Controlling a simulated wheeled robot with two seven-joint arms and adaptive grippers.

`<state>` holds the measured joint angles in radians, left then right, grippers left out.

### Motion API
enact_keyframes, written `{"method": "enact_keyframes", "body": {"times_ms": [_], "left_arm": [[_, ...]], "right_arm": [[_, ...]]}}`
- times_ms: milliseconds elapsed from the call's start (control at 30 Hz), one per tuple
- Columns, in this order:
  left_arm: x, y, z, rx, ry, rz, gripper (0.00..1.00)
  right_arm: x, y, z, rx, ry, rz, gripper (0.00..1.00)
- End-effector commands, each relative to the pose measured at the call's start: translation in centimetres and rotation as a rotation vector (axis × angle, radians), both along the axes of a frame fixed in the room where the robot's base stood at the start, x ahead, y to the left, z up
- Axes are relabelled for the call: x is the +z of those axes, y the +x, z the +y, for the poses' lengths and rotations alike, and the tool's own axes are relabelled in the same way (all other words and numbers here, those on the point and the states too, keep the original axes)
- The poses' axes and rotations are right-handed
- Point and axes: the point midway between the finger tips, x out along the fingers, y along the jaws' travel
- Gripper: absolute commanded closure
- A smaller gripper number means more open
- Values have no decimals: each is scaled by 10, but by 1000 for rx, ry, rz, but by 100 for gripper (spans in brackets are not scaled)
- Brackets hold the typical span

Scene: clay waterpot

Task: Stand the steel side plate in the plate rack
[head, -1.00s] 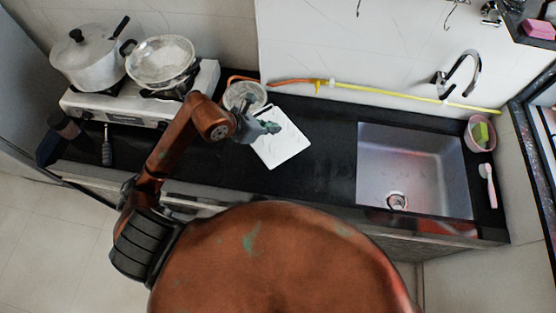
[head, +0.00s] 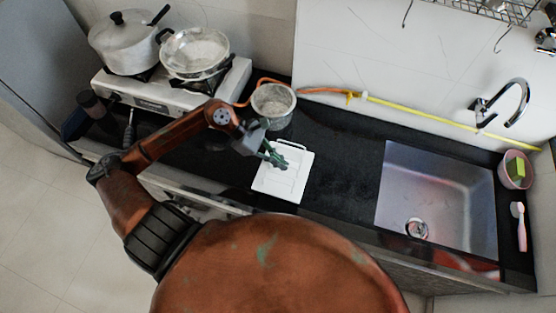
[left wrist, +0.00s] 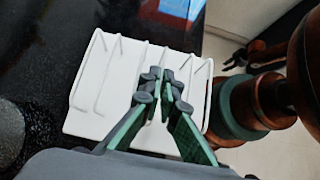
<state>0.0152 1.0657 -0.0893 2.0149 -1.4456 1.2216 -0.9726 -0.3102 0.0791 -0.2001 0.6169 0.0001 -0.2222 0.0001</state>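The plate rack (head: 272,187) is white with wire dividers and lies on the black counter, right of the stove. It also shows in the left wrist view (left wrist: 88,126), with its upright wires seen from above. My left gripper (head: 273,155) is over the rack. In the left wrist view, the fingertips (left wrist: 161,76) are nearly together over the rack's middle, with no plate visible between them. I cannot tell whether they touch a wire. I cannot make out the steel side plate in either view. My right gripper is not in view.
A small pot (head: 273,107) stands just behind the rack. The stove (head: 175,90) at left carries a lidded pot (head: 124,48) and a shallow pan (head: 196,52). A sink (head: 436,195) is at right. The counter between rack and sink is clear.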

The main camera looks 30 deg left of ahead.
Motion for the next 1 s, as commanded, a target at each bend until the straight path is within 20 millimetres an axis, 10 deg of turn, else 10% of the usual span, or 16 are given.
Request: {"method": "enact_keyframes", "body": {"times_ms": [400, 1000], "left_arm": [[-56, 55, 33, 2, -5, -2, 100], [-100, 64, 40, 2, -2, -3, 100]], "right_arm": [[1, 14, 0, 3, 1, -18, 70], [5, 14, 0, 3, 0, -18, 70]]}}
